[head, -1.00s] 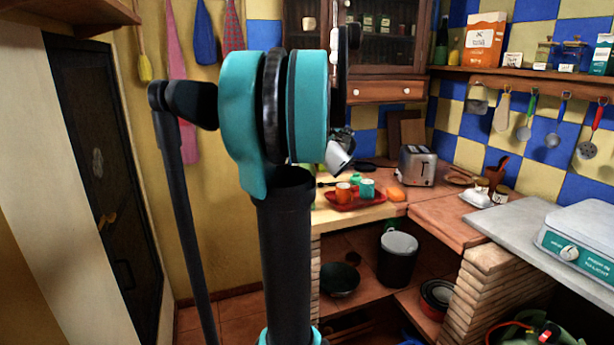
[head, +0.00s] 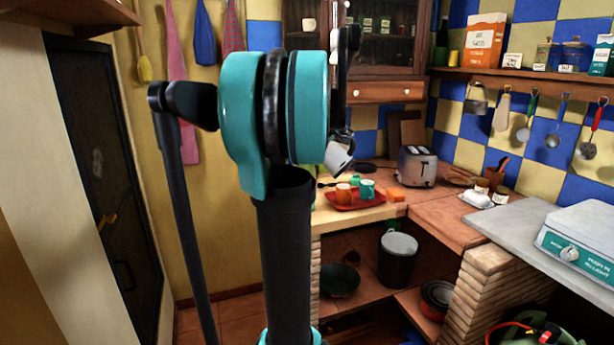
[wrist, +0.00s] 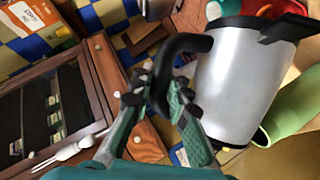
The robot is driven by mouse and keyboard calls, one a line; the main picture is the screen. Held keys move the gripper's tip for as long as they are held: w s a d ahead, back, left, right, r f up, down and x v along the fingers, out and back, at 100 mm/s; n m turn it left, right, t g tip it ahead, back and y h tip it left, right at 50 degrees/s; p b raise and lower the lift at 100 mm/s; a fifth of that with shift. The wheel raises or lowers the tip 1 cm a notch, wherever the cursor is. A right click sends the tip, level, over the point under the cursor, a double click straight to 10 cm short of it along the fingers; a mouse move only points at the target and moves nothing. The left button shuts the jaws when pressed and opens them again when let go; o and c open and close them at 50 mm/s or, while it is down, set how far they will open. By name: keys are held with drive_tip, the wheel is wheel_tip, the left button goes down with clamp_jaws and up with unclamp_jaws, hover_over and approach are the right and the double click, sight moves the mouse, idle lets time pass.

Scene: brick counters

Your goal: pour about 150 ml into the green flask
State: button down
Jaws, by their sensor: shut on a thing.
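My gripper (wrist: 160,92) is shut on the black handle of a silver jug (wrist: 232,85). The jug has a smooth metal body with black trim, and its contents are hidden. In the head view the jug (head: 338,158) hangs tilted beside my arm, above the wooden counter; my arm hides my gripper there. A light green vessel, seemingly the green flask (wrist: 290,108), is partly behind the jug at the right of the wrist view. In the head view the flask is mostly hidden behind my arm.
A red tray (head: 352,204) with an orange cup (head: 343,193) and a teal cup (head: 367,189) stands near the jug. A toaster (head: 417,167) is farther right. A kitchen scale (head: 580,242) stands on the grey counter. A wooden cabinet (head: 385,91) is behind.

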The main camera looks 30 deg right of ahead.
drive_tip(key=s+d+f+m+t+y+b, duration=0.2)
drive_tip(key=s+d+f+m+t+b, duration=0.2)
drive_tip(key=f, duration=0.8)
drive_tip(key=shift+s+d+f+m+y+b, duration=0.3)
drive_tip(key=shift+s+d+m+y+b, duration=0.15)
drive_tip(key=shift+s+m+b, duration=1.05)
